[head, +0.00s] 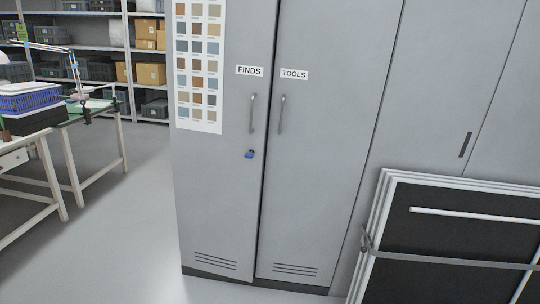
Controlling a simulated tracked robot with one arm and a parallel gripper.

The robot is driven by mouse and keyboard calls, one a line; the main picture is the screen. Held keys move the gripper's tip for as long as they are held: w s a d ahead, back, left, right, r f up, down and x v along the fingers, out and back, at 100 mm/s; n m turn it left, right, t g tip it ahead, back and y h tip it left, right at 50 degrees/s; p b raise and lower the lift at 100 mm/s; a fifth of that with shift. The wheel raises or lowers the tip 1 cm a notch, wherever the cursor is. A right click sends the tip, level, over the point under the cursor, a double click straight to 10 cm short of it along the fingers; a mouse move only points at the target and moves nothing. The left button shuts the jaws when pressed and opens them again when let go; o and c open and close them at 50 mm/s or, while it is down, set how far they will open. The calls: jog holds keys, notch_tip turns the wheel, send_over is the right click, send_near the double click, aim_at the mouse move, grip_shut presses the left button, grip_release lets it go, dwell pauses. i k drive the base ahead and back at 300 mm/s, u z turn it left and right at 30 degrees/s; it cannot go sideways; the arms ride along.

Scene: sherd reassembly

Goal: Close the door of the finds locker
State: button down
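The grey finds locker door (222,180) stands in the middle of the head view, with a white FINDS label (249,71). It has a vertical bar handle (252,113) and a small blue padlock or lock (249,154) below that. A narrow dark gap runs along its right edge, beside the TOOLS door (315,170). The finds door looks shut or very nearly shut; I cannot tell whether it is fully flush. My gripper is not in view.
A colour chart (199,65) is on the finds door. Black framed panels (450,240) lean at the lower right. Worktables (95,118) stand at the left, and shelving (128,60) with boxes stands behind. The grey floor (115,235) left of the locker is clear.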

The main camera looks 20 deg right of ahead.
aim_at(219, 53)
jog(key=u, duration=0.3)
jog(key=i, duration=1.65)
jog(key=z, duration=0.9)
jog(key=i, duration=0.45)
jog(key=z, duration=0.35)
